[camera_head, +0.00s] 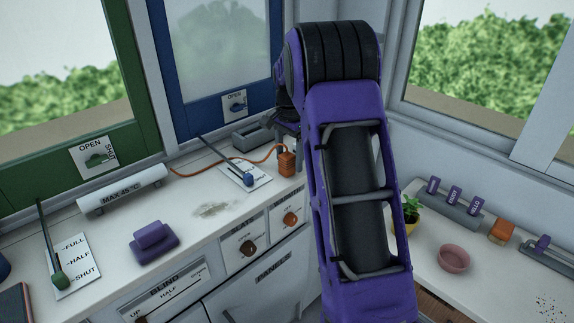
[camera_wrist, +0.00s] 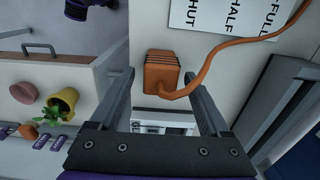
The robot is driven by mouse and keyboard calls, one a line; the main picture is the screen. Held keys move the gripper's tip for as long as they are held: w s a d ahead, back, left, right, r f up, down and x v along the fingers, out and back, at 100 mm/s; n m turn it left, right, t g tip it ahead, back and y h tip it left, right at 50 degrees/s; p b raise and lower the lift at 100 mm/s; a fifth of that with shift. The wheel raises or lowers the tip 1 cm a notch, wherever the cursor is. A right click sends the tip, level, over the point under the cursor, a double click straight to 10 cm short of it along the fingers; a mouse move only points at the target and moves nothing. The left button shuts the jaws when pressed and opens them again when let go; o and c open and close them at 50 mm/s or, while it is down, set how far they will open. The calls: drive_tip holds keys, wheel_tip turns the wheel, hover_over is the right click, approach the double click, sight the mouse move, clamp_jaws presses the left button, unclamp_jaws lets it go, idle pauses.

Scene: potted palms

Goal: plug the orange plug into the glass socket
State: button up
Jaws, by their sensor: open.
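The orange plug (camera_head: 287,162) stands upright on the white counter beside the blue lever's card, its orange cable running left along the back. In the wrist view the plug (camera_wrist: 162,68) shows between the fingertips of my gripper (camera_wrist: 159,76). The jaws are open, one finger on each side of it with gaps. I cannot tell how far above or beside the plug the fingertips are. In the head view my gripper is mostly hidden behind my arm, near the plug.
A blue lever (camera_head: 248,179) lies over its card left of the plug. A purple block (camera_head: 154,242), green lever (camera_head: 57,280) and white tube (camera_head: 122,190) are further left. A potted plant (camera_head: 411,211) and pink bowl (camera_head: 454,258) are right.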

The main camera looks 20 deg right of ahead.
clamp_jaws()
idle(0.3)
drive_tip(key=shift+r, duration=0.1)
